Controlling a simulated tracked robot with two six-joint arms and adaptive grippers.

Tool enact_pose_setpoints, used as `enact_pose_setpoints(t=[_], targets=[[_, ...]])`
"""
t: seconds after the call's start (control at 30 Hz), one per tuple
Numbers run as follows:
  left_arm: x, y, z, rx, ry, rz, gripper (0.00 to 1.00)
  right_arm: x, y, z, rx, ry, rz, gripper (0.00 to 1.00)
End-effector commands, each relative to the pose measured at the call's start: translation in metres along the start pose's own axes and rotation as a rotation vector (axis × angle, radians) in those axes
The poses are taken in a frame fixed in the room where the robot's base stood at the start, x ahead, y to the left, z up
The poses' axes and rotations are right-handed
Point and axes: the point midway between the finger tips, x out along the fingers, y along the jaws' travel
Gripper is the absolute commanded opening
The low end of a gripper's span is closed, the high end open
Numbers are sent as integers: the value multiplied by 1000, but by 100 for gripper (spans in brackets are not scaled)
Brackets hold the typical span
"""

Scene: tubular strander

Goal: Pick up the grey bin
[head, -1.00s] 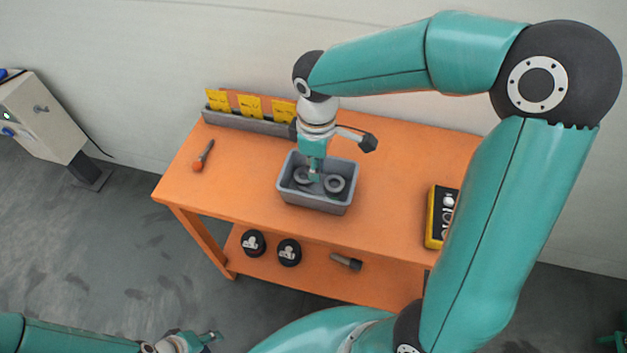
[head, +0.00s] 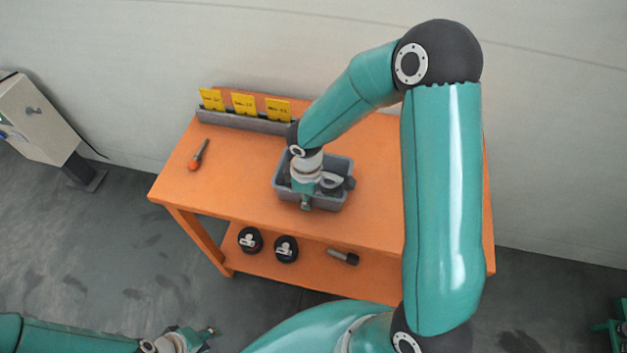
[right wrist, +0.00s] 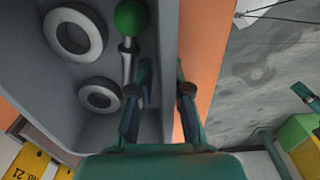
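The grey bin (head: 338,200) stands on the orange workbench, and my right gripper partly covers it in the head view. In the right wrist view its grey wall (right wrist: 168,40) runs between my right gripper's fingers (right wrist: 162,93). One finger is inside the bin and the other is outside, over the orange top. The fingers look apart, with no clear grip on the wall. In the head view the right gripper (head: 305,203) is at the bin's near side. The bin holds metal rings (right wrist: 73,32) and a green-knobbed part (right wrist: 131,18). My left gripper (head: 208,336) is at the bottom left, away from the bench; its opening is unclear.
The orange workbench (head: 235,185) has a screwdriver (head: 198,156) at left and a grey rack with yellow cards (head: 244,104) behind. The lower shelf holds two black round parts (head: 250,240) and a dark cylindrical tool (head: 343,257). A pale cabinet (head: 35,115) stands at far left.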

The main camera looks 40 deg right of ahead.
Motion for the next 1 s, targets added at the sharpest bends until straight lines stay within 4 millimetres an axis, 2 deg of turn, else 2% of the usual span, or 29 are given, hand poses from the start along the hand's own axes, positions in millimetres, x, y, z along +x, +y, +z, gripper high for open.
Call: enact_pose_setpoints(t=[0.1,0.3,0.33,0.43,1.0], targets=[[0,0,0,0,0,0,35,9,0,0,0,0,-2,17],[0,0,0,0,-1,0,35,10,0,0,0,1,0,17],[0,0,0,0,0,0,35,10,0,0,0,1,0,16],[0,0,0,0,0,0,35,9,0,0,0,1,0,0],[0,0,0,0,0,0,35,8,0,0,0,2,0,0]])
